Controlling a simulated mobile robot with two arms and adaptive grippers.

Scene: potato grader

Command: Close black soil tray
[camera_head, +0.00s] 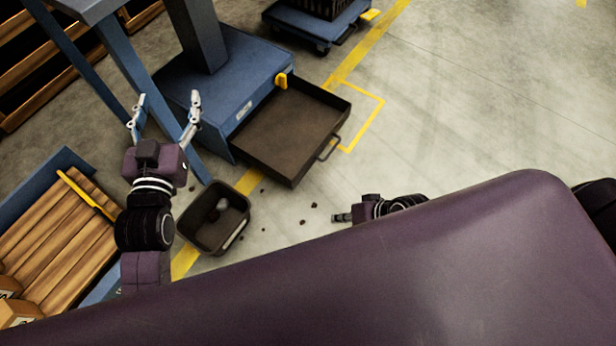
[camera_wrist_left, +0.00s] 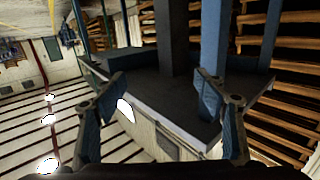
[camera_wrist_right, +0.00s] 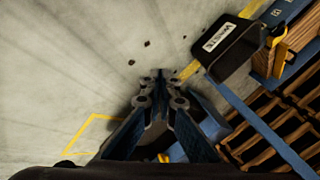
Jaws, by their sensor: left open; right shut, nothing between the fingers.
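The black soil tray (camera_head: 312,112) is a shallow dark open drawer pulled well out of the blue machine base (camera_head: 215,85) in the head view. Its bar handle (camera_head: 331,147) is on the outer side, facing right. The tray looks empty inside. My left gripper (camera_head: 166,108) is open, left of the tray beside the machine's blue leg; it also shows open in the left wrist view (camera_wrist_left: 168,92). My right gripper (camera_head: 341,217) is shut and empty, low and below the tray handle in the picture, apart from it; in the right wrist view (camera_wrist_right: 158,88) its fingertips meet over the floor.
A dark waste bin (camera_head: 240,190) stands on the floor just below the tray, with dark clods (camera_head: 302,222) beside it. A blue cart (camera_head: 318,25) stands at the back. Floor right of the tray is clear.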

